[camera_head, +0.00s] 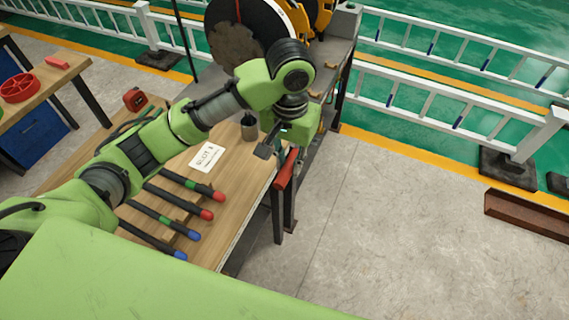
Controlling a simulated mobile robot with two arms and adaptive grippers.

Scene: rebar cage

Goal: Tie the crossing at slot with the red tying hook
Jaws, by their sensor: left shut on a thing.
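My left gripper (275,145) is at the right edge of the wooden table, pointing down. It is shut on a red item that looks like the handle of the red tying hook (286,170), held tilted beside the table edge. The hook's tip cannot be made out. A white card (207,157) lettered "SLOT" lies on the table left of the gripper; its last character is too small to read surely. No rebar crossing can be made out. My right gripper is not in view.
Several dark bars with red or blue ends (187,205) lie on the wooden table (240,190). A dark cup (249,127) stands near the gripper. A machine with a big disc (250,35) is behind.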

